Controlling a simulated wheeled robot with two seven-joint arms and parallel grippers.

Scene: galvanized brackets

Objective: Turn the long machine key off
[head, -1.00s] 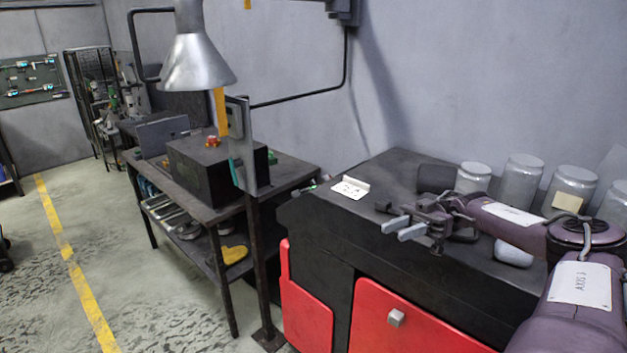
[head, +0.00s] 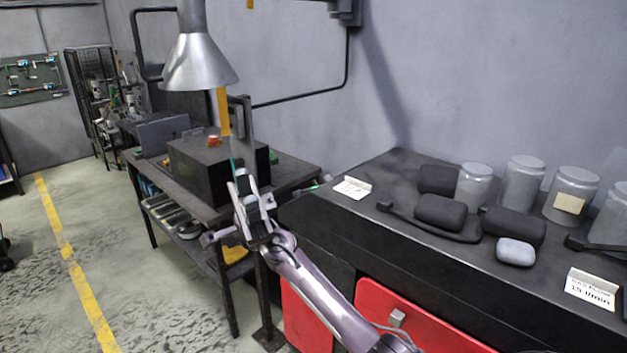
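I cannot clearly make out the long machine key. A narrow upright grey panel (head: 240,118) on a dark post stands at the front corner of the dark bench, and a small switch or key on it is too small to tell or is hidden. My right gripper (head: 240,178) is just in front of the panel's lower part, pointing up. Its two pale fingers are apart with nothing visible between them. The fingers hide part of the panel and post; I cannot tell whether they touch. My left gripper is not in view.
A black box (head: 200,165) with a small red-and-yellow item (head: 213,141) sits on the bench (head: 295,176). The dark cabinet at right holds grey jars (head: 524,184), black pouches (head: 440,211) and labels (head: 352,188).

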